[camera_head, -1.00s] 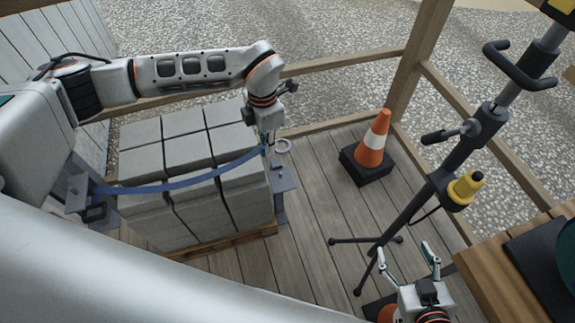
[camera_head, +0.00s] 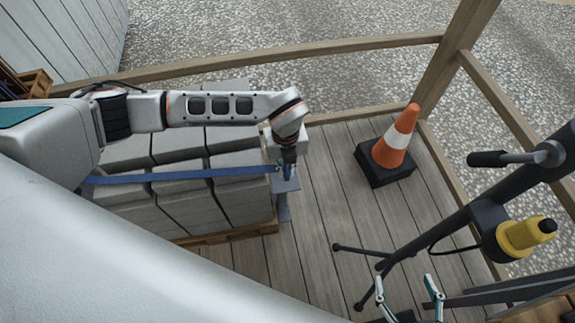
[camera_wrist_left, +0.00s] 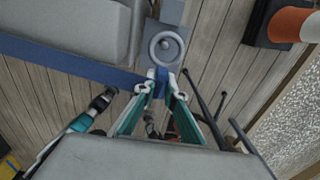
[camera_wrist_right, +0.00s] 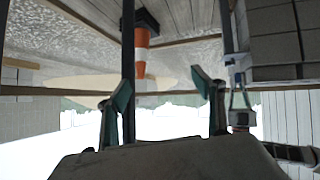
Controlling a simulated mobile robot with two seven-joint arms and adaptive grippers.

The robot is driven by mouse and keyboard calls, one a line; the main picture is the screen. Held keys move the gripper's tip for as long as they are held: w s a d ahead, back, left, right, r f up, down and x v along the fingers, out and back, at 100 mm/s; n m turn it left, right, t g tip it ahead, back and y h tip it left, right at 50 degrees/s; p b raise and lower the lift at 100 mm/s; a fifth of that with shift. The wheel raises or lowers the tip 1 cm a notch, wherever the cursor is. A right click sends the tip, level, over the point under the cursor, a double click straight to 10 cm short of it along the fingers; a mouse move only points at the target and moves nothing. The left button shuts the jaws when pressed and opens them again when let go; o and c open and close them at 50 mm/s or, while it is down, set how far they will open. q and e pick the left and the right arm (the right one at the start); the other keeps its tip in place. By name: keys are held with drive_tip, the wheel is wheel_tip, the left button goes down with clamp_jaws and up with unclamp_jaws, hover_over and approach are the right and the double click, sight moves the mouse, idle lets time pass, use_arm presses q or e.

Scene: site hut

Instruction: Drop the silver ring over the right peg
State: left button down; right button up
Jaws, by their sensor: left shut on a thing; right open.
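The silver ring (camera_wrist_left: 153,51) shows in the left wrist view at the end of the blue strap (camera_wrist_left: 75,59). The round tip of the right peg (camera_wrist_left: 167,44) shows inside the ring, above a grey bracket plate (camera_wrist_left: 170,12). I cannot tell whether the ring is over the peg's tip or still above it. My left gripper (camera_wrist_left: 164,82) is shut on the strap's end beside the ring. In the head view, my left gripper (camera_head: 285,172) is over the bracket and hides the ring. My right gripper (camera_head: 406,285) is open and empty at the bottom.
Grey blocks (camera_head: 240,190) are stacked on a wooden pallet (camera_head: 235,234), with the strap (camera_head: 180,176) across them. An orange cone (camera_head: 397,138) stands on the deck. A dark stand with a yellow lamp (camera_head: 522,238) is at the right. Bare deck (camera_head: 325,205) lies between.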

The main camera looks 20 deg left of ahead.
use_arm(q)
drive_tip(key=shift+s+f+b, duration=0.15)
drive_tip(key=shift+f+b, duration=0.45)
drive_tip(key=shift+f, duration=0.35)
drive_tip(key=shift+f+b, duration=0.5)
drive_tip(key=shift+f, duration=1.95)
use_arm(e)
drive_tip(key=a, duration=0.1)
drive_tip(key=a+r, duration=0.1)
drive_tip(key=shift+w+a+y, duration=0.3)
drive_tip(key=shift+w+y, duration=0.05)
drive_tip(key=shift+y, duration=0.05)
drive_tip(key=shift+w+r, duration=0.1)
use_arm(q)
drive_tip(key=c, duration=2)
unclamp_jaws()
